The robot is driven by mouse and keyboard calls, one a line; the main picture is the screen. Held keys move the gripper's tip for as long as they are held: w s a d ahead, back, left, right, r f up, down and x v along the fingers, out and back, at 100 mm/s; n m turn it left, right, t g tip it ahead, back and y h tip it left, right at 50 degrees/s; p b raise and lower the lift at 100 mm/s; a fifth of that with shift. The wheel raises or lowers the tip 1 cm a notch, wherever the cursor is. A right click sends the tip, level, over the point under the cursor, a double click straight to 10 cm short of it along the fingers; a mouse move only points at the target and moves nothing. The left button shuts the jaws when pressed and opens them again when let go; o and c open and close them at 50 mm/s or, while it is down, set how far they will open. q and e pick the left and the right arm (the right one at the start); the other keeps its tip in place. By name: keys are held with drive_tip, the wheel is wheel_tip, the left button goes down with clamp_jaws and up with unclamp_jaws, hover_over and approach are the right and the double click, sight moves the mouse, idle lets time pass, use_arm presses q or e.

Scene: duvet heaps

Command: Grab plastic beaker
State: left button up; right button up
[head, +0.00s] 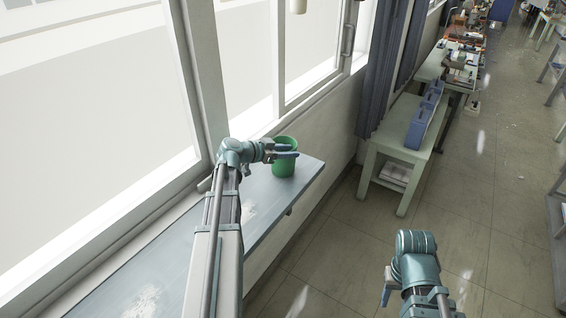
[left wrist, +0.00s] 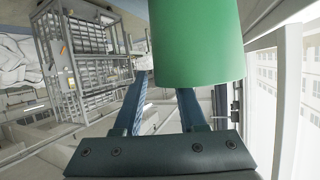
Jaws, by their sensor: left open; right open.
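The green plastic beaker (head: 284,168) stands upright on the ledge below the window. My left gripper (head: 287,151) is open and level with the beaker's upper part, overlapping it in the head view. In the left wrist view the beaker (left wrist: 198,42) is large at the top. It hides the end of the right-hand finger, while the left-hand finger (left wrist: 133,102) shows beside it. I cannot tell whether the beaker is between the fingers or touches them. My right gripper (head: 388,287) is low over the floor, partly hidden by its own arm, and away from the beaker.
The narrow grey ledge (head: 225,240) runs along the window wall, with bare surface around the beaker. A pale bench (head: 400,150) with blue bins (head: 420,122) stands beyond. Open tiled floor (head: 480,200) lies to the right. A metal shelf rack (left wrist: 85,60) shows in the wrist view.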

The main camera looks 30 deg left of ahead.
use_arm(q)
drive_tip(key=shift+s+r, duration=0.1)
clamp_jaws()
idle(1.2)
